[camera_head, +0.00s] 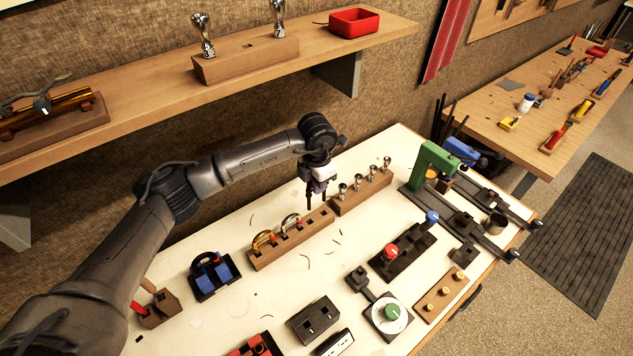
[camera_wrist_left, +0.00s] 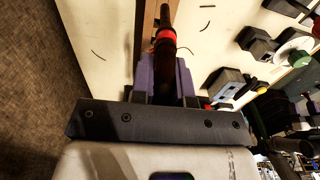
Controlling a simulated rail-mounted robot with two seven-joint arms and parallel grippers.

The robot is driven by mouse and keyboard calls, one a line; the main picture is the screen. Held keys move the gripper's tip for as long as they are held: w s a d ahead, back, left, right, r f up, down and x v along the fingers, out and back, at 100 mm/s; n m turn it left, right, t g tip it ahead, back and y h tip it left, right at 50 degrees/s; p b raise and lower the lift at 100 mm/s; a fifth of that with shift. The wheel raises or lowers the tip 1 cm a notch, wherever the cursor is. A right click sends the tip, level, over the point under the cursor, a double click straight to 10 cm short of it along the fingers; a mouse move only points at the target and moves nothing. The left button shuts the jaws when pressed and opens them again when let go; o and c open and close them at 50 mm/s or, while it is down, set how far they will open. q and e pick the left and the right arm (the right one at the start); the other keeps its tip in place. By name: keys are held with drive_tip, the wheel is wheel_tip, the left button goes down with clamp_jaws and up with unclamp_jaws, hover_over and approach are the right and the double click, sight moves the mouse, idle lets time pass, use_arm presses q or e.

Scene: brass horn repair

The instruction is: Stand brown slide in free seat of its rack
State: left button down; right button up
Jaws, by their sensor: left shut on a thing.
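My left gripper (camera_head: 317,186) hangs above the right part of a low wooden rack (camera_head: 289,248). It is shut on the brown slide (camera_wrist_left: 167,62), a dark tube with a red-orange band between the purple fingers in the left wrist view. In the head view, dark legs (camera_head: 309,200) point down below the fingers, close to the rack's far right end. Whether they touch the rack I cannot tell. Two curved slides, one orange-gold (camera_head: 263,240) and one pale with red (camera_head: 291,222), stand in the rack's left and middle part. Dark holes show in its top to their right. My right gripper is out of view.
A second wooden block (camera_head: 361,196) with several metal mouthpieces stands just right of the rack. A blue-and-black holder (camera_head: 214,278) is at front left. A fixture with red and blue knobs (camera_head: 403,252) stands at right.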

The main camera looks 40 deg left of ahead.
use_arm(q)
wheel_tip(320, 180, down, 5)
drive_tip(key=b, duration=0.2)
drive_tip(key=shift+b, duration=0.3)
drive_tip(key=shift+p, duration=0.35)
idle(1.6)
drive_tip(key=shift+f+b, duration=1.2)
drive_tip(key=shift+f, duration=0.95)
drive_tip(key=c, duration=1)
unclamp_jaws()
drive_tip(key=shift+r, duration=0.15)
wheel_tip(320, 180, up, 14)
drive_tip(key=shift+f+p, duration=0.15)
drive_tip(key=shift+p, duration=0.3)
drive_tip(key=shift+d, duration=0.1)
